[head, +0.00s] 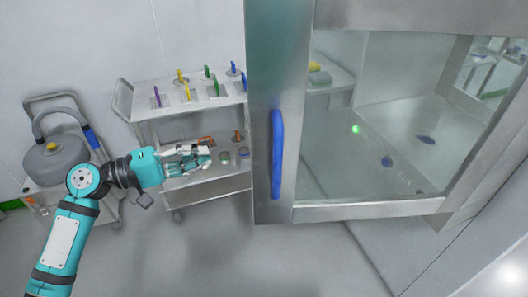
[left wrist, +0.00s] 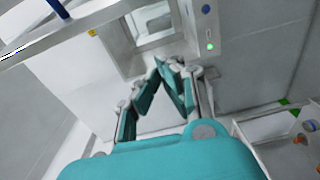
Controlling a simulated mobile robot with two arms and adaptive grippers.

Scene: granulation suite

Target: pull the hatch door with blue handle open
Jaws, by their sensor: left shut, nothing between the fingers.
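The hatch door (head: 345,211) is a steel-framed glass panel in the right half of the head view. It stands swung out at an angle from the wall. Its upright blue handle (head: 277,155) is on the left frame; a blue bar, likely this handle, shows at the upper left of the left wrist view (left wrist: 58,8). My left gripper (head: 208,158) is left of the handle, apart from it, shut and empty. Its fingers (left wrist: 168,68) meet at the tips in the left wrist view. My right gripper is not in view.
A steel cart (head: 215,188) with several coloured-handled tools stands behind my left gripper. A grey vessel (head: 55,160) on another cart is at the left. A control panel (left wrist: 207,30) with a green light is beside an opening. The floor below the door is clear.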

